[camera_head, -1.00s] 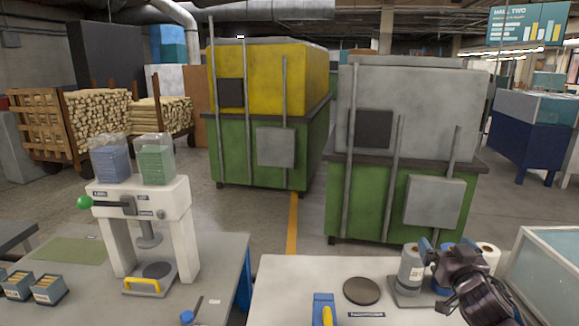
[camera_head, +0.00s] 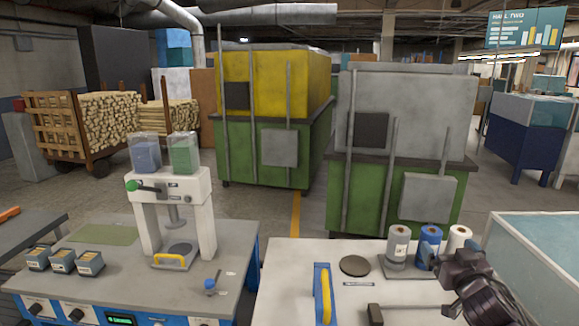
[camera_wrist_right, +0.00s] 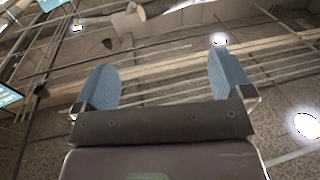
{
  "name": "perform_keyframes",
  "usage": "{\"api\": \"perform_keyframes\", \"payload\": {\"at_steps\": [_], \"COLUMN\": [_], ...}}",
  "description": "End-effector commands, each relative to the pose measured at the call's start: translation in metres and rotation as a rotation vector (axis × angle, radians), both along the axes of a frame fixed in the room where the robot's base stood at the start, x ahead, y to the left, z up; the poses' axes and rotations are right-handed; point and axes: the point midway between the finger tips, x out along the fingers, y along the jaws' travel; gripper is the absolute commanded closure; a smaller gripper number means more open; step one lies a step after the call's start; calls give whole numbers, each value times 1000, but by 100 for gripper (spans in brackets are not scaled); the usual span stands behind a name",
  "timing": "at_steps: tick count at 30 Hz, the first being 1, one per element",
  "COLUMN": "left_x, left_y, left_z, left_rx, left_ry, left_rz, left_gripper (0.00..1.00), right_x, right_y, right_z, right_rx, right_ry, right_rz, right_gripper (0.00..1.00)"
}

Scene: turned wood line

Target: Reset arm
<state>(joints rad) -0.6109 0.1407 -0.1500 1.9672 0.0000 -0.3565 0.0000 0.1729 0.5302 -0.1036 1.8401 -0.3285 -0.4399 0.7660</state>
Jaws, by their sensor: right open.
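My right gripper (camera_head: 434,258) is at the right of the head view, over the bench in front of the rolls, pointing up and left. In the right wrist view its two blue fingers (camera_wrist_right: 165,80) stand wide apart with nothing between them. That view looks up at ceiling beams and lamps. My left gripper is in neither view.
The pale bench (camera_head: 290,285) holds a grey roll (camera_head: 397,243), a blue roll (camera_head: 429,236), a dark disc (camera_head: 354,265) and a blue-yellow tool (camera_head: 322,290). A glass-topped case (camera_head: 535,245) is close right of my arm. A white press (camera_head: 170,190) stands on the left bench.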

Motion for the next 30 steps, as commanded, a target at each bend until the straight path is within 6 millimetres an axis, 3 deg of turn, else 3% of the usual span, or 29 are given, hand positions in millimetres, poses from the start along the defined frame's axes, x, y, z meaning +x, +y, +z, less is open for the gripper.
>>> {"api": "perform_keyframes", "payload": {"at_steps": [6,10,14,20,24,30], "left_x": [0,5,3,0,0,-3], "left_y": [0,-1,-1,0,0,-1], "left_z": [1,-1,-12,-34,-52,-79], "left_rx": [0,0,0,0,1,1], "left_ry": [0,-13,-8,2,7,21], "left_rz": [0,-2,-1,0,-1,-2], "left_gripper": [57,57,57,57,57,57], "right_x": [-2,-14,-38,-88,-137,-216], "right_y": [14,28,41,57,68,80], "right_z": [5,-18,-65,-152,-222,-313], "right_rx": [-174,-236,-269,-268,-224,-103], "right_ry": [-1,21,75,185,287,445], "right_rz": [34,61,88,118,127,109], "right_gripper": [2,2,2,2,2,2]}}
